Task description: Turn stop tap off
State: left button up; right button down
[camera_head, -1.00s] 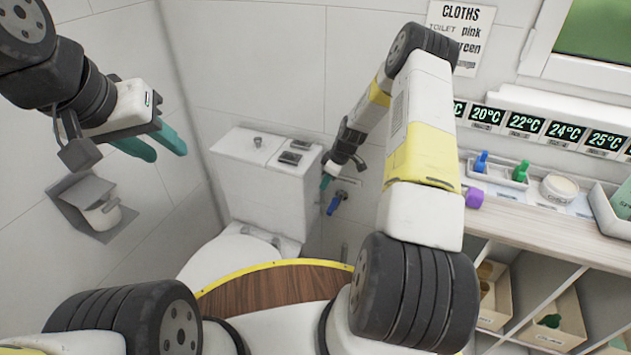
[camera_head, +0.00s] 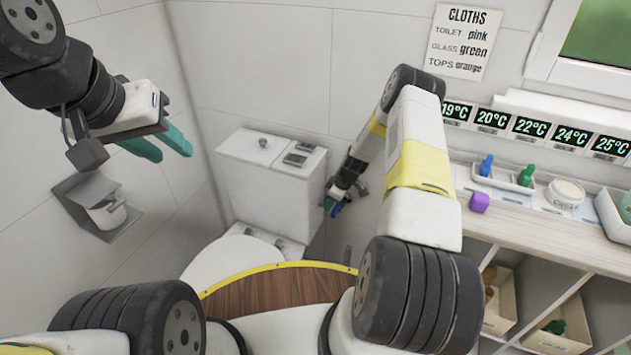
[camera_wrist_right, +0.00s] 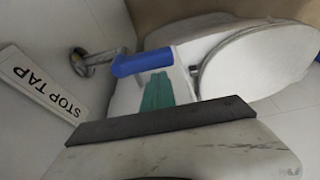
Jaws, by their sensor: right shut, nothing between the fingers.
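The stop tap has a metal valve (camera_wrist_right: 92,60) on the wall and a blue lever (camera_wrist_right: 143,62), seen in the right wrist view. A "STOP TAP" label (camera_wrist_right: 42,84) is beside it. In the head view the blue lever (camera_head: 337,210) is a small patch, partly hidden by my right gripper (camera_head: 330,205). My right gripper is shut, its teal fingers (camera_wrist_right: 157,92) right at the lever with nothing between them. Whether they touch it I cannot tell. My left gripper (camera_head: 160,146) is open and empty, raised by the left wall, far from the tap.
The toilet cistern (camera_head: 268,180) stands just left of the tap, with the bowl (camera_head: 232,262) in front. A paper holder (camera_head: 95,203) is on the left wall. A counter (camera_head: 535,225) with small pegs and a jar is on the right, above open shelves.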

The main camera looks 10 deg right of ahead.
jog(key=shift+s+d, duration=0.15)
jog(key=shift+d, duration=0.05)
